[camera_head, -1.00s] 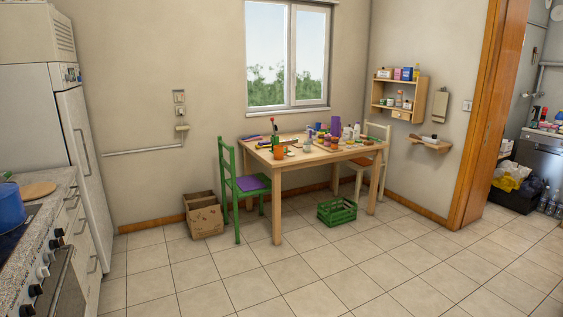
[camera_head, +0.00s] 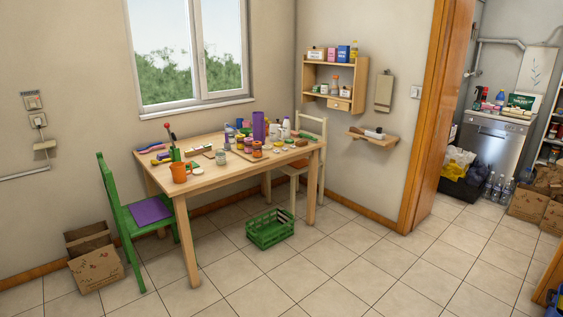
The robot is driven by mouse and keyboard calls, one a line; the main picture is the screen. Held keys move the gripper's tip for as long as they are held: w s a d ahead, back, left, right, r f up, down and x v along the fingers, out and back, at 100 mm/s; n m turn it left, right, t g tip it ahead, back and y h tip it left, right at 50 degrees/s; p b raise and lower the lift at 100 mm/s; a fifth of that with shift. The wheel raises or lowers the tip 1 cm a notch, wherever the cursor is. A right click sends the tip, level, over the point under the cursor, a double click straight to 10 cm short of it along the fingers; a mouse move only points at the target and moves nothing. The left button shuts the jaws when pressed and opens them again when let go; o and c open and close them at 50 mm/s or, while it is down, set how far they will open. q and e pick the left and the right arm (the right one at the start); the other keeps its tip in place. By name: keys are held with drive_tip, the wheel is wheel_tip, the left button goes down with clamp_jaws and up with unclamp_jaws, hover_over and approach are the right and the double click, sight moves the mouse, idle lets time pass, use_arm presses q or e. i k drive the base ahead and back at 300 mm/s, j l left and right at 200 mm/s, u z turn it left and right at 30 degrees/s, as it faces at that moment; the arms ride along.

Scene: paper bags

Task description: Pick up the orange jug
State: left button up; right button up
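The orange jug (camera_head: 179,173) appears to be the small orange vessel near the front left corner of the wooden table (camera_head: 158,172). It stands upright, beside a green holder (camera_head: 175,155) with tools in it. Neither of my grippers is in view.
A green chair (camera_head: 117,215) with a purple seat stands at the table's left end. A green crate (camera_head: 270,229) is on the floor by the table's right front leg, and a brown paper container (camera_head: 94,258) is at the lower left. The tiled floor in front is clear. A doorway opens at right.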

sight(178, 174)
drive_tip(key=i+l+u, duration=0.1)
drive_tip(key=i, duration=1.9)
drive_tip(key=i+l+u, duration=0.15)
drive_tip(key=i+u, duration=0.25)
drive_tip(key=i+l+u, duration=0.35)
drive_tip(key=i, duration=0.15)
drive_tip(key=i+l+u, duration=0.4)
drive_tip(key=j, duration=0.1)
